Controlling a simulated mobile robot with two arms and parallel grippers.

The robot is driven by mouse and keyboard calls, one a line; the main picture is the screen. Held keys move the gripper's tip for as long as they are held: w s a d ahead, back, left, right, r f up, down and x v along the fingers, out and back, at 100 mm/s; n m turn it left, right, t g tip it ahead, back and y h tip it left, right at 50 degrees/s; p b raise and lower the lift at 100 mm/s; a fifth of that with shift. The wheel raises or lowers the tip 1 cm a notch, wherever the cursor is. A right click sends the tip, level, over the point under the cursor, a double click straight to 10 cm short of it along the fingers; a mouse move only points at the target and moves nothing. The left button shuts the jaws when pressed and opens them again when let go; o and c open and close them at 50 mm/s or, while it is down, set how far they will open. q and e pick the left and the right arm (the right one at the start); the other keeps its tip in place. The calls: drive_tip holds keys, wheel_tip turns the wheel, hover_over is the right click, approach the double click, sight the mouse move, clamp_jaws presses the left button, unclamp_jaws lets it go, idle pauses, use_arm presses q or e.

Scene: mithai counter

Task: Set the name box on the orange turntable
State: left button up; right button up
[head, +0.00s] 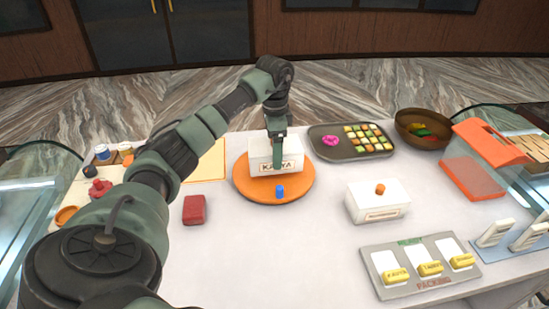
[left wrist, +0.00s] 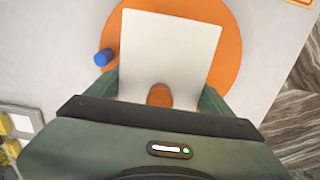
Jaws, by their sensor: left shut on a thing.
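The white name box (head: 262,157), lettered "KAVYA" on its front, is over the orange turntable (head: 243,188). I cannot tell whether its underside touches the disc. My left gripper (head: 279,160) comes down from above and is shut on the box. In the left wrist view the box's plain white top (left wrist: 170,45) fills the space ahead of the gripper (left wrist: 159,95), with an orange knob (left wrist: 159,94) between the fingers. A blue peg (head: 280,191) stands at the turntable's front, beside the box. My right gripper is not in view.
Another white box (head: 377,203) with an orange knob stands to the right. A red block (head: 194,209) lies left of the turntable. A sweets tray (head: 351,154) and brown bowl (head: 412,133) are behind right. A packing tray (head: 379,262) is at front right.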

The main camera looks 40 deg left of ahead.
use_arm(q)
wheel_tip(320, 180, down, 4)
drive_tip(key=shift+r+p, duration=0.1)
drive_tip(key=shift+p, duration=0.4)
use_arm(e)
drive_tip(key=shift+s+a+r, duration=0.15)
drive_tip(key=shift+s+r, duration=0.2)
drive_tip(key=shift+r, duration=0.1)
use_arm(q)
drive_tip(key=o, duration=1.4)
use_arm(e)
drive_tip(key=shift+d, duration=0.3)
use_arm(q)
drive_tip(key=shift+o, duration=0.2)
drive_tip(key=shift+r, duration=0.25)
wheel_tip(320, 180, up, 7)
drive_tip(key=b, duration=0.2)
drive_tip(key=shift+w+f+b, duration=0.1)
drive_tip(key=shift+f+b, duration=0.05)
drive_tip(key=shift+b, duration=0.25)
wheel_tip(320, 180, up, 4)
drive_tip(key=shift+r+p, duration=0.1)
drive_tip(key=shift+p, duration=0.2)
drive_tip(key=shift+r, duration=0.35)
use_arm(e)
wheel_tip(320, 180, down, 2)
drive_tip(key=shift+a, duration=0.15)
